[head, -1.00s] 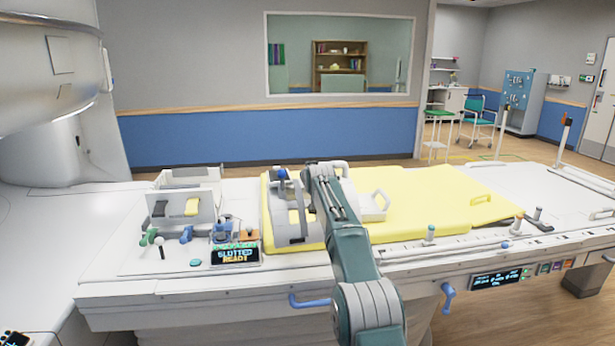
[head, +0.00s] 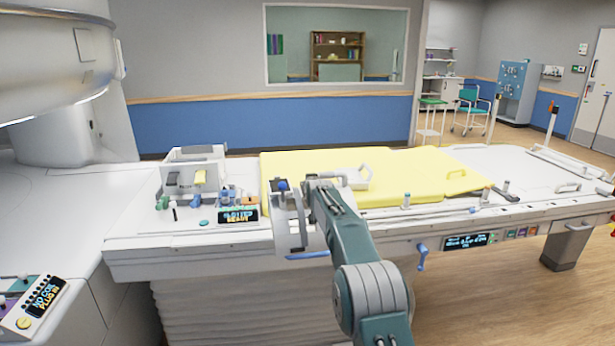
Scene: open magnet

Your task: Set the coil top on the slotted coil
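A display (head: 238,215) reading "SLOTTED READY" stands before the coil. A yellow mat (head: 420,180) covers the table's middle, with a white handled part (head: 350,179) on it. A blue handle (head: 421,257) sticks out at the front edge. A panel (head: 38,304) reads "NO COIL PLUG IN".

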